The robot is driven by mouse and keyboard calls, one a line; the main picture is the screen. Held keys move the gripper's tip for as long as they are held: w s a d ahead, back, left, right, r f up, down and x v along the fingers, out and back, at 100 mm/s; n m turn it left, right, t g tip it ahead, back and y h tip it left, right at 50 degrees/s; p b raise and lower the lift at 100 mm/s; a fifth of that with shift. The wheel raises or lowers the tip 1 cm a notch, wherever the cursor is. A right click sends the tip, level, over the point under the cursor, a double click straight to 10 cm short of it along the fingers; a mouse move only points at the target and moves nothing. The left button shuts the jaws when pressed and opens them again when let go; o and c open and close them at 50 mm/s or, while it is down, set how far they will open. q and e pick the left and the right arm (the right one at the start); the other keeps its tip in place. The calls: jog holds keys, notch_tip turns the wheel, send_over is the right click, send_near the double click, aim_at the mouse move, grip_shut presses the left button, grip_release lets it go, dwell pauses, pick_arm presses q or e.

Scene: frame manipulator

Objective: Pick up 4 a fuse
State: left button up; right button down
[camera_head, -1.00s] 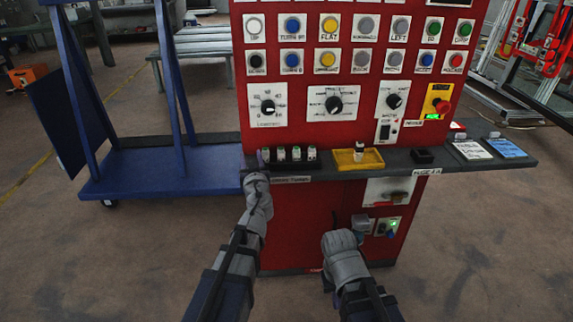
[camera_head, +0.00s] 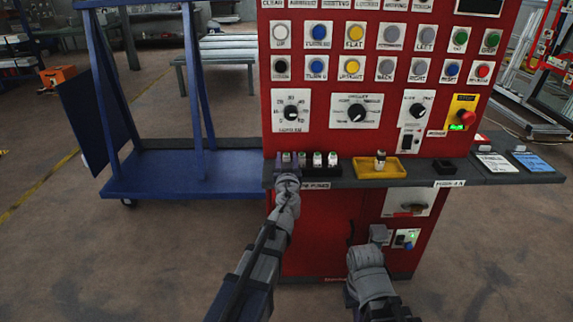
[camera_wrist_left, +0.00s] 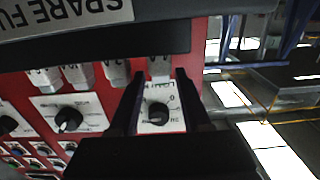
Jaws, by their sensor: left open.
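Several small white fuses (camera_head: 317,159) stand in a row on the grey shelf of the red control panel, behind a label reading spare fuses. My left gripper (camera_head: 287,160) is at the left end of this row. In the left wrist view my left gripper (camera_wrist_left: 160,95) is open, with the end fuse (camera_wrist_left: 159,68) showing between its two fingers; I cannot tell if they touch it. Other fuses (camera_wrist_left: 77,75) stand beside it. Another fuse (camera_head: 380,158) is in a yellow tray (camera_head: 396,172). My right gripper (camera_head: 379,236) is low before the panel, its fingers unclear.
The red panel (camera_head: 345,215) rises behind the shelf with knobs and buttons. A small black holder (camera_head: 445,167) and cards lie on the shelf to the right. A blue cart (camera_head: 150,175) stands at the left. The floor in front is clear.

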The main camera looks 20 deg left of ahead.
pick_arm(q)
jog(key=x, duration=0.5)
jog(key=shift+f, duration=0.25)
grip_shut()
